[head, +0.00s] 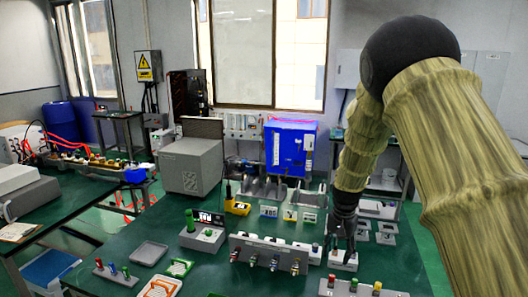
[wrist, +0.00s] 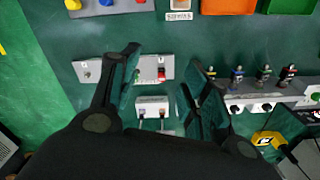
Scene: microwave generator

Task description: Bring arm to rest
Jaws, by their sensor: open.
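My arm comes in from the right side of the head view and bends down to the table. My gripper (head: 342,238) points down over the right part of the green table (head: 235,278). In the wrist view my gripper (wrist: 162,68) has its two dark fingers spread apart, with nothing held between them. Below and between the fingers are a small white block with two dark fittings (wrist: 152,106) and a pale strip with a red part (wrist: 162,72). I cannot tell how far the fingertips are above them.
A grey rail with several connectors (head: 270,251) lies left of my gripper. A yellow meter (head: 238,207) and a blue unit (head: 290,148) stand farther back. A grey box (head: 190,165) is at the back left. An empty grey tray (head: 150,253) lies at the front left.

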